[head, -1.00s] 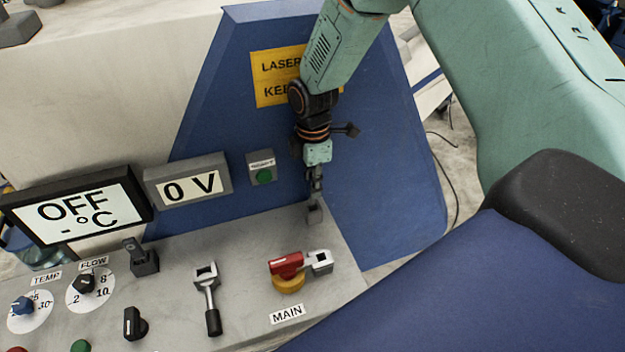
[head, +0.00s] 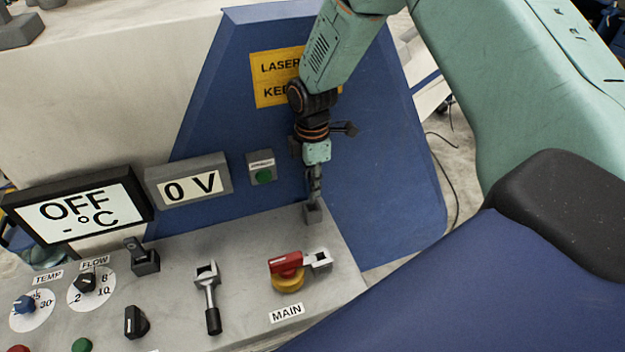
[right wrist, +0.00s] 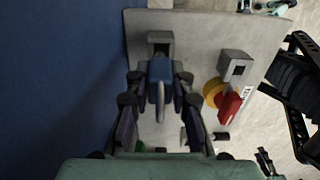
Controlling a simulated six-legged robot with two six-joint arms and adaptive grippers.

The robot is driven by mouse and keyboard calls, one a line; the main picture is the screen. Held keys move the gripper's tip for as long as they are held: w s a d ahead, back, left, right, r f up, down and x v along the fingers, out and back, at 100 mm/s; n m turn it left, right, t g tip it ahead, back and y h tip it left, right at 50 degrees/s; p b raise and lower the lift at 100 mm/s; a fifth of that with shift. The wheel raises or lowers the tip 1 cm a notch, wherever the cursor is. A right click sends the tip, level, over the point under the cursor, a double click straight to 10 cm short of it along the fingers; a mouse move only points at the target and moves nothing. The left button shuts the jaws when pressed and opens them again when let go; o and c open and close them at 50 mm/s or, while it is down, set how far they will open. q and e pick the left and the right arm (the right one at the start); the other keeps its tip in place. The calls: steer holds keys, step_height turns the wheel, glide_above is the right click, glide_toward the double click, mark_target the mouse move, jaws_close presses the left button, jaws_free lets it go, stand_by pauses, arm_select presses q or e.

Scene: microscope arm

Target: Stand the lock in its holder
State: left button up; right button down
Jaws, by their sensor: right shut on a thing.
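My right gripper (right wrist: 160,82) is shut on the lock, which has a blue body (right wrist: 160,70) and a grey shackle pointing toward the wrist camera. In the head view the same gripper (head: 314,188) points down over a small grey block (head: 312,214) at the back right of the panel, which looks like the holder. In the right wrist view that holder (right wrist: 160,36) shows a dark opening just beyond the lock's body. I cannot tell whether the lock touches or enters it. In the head view the lock is not clearly visible. My left gripper is not in view.
A blue wall (head: 380,170) rises close behind. Knobs and displays fill the left.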

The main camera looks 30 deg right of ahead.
steer(key=shift+w, duration=0.2)
steer(key=shift+f, duration=0.1)
steer(key=shift+s, duration=0.3)
steer(key=shift+w, duration=0.2)
steer(key=shift+p, duration=0.35)
steer(key=shift+s, duration=0.2)
steer(key=shift+w+f, duration=0.2)
steer(key=shift+f, duration=0.15)
steer(key=shift+b, duration=0.3)
